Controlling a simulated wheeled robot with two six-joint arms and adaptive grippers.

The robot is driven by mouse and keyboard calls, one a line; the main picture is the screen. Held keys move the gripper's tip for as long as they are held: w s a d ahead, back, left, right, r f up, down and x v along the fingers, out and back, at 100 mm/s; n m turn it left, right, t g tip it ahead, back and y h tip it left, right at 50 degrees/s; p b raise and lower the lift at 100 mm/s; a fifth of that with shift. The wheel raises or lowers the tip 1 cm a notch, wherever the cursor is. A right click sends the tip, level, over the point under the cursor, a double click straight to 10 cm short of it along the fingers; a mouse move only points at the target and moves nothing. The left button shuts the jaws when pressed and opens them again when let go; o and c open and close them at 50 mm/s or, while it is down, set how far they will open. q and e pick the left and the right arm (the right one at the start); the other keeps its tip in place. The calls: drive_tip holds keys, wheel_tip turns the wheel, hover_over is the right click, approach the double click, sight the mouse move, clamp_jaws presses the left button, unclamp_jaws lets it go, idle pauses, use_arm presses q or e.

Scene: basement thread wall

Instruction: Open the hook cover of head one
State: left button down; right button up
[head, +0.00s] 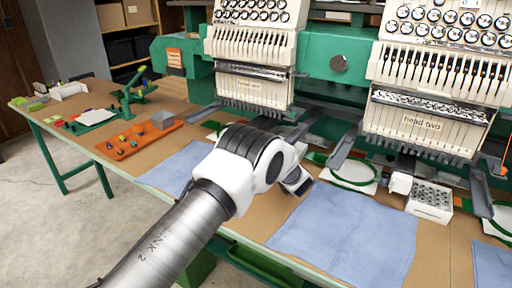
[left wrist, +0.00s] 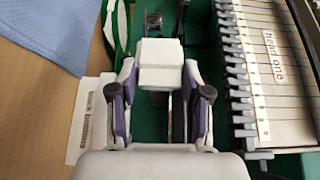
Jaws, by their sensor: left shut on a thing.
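Head one of the embroidery machine (head: 248,90) stands at the upper middle of the head view; its labelled needle case (left wrist: 265,60) fills the right side of the left wrist view. A white block, which looks like the hook cover (left wrist: 160,62), sits between my left gripper's fingers (left wrist: 160,85). The left gripper is shut on it, with a finger on each side. In the head view my own arm hides this cover and most of the left gripper (head: 297,182). I cannot tell how far the cover is swung. My right gripper is not in view.
Head two (head: 420,120) stands to the right, with a similar white block (head: 400,183) below it and a white bobbin box (head: 430,203) nearby. Blue cloths (head: 345,235) lie on the table. An orange tray (head: 140,139) and green hoops (head: 352,170) lie there too.

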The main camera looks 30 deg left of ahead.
use_arm(q)
drive_tip(key=shift+w+d+f+n+g+y+b, duration=0.15)
drive_tip(key=shift+d+n+g+y+b, duration=0.15)
drive_tip(key=shift+n+g, duration=0.3)
drive_tip(key=shift+w+d+r+n+g+y+b, duration=0.15)
drive_tip(key=shift+d+n+g+y+b, duration=0.2)
drive_tip(key=shift+g, duration=0.35)
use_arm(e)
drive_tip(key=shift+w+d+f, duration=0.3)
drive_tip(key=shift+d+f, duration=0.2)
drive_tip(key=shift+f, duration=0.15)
use_arm(q)
drive_tip(key=shift+a, duration=0.15)
drive_tip(key=c, duration=0.9)
unclamp_jaws()
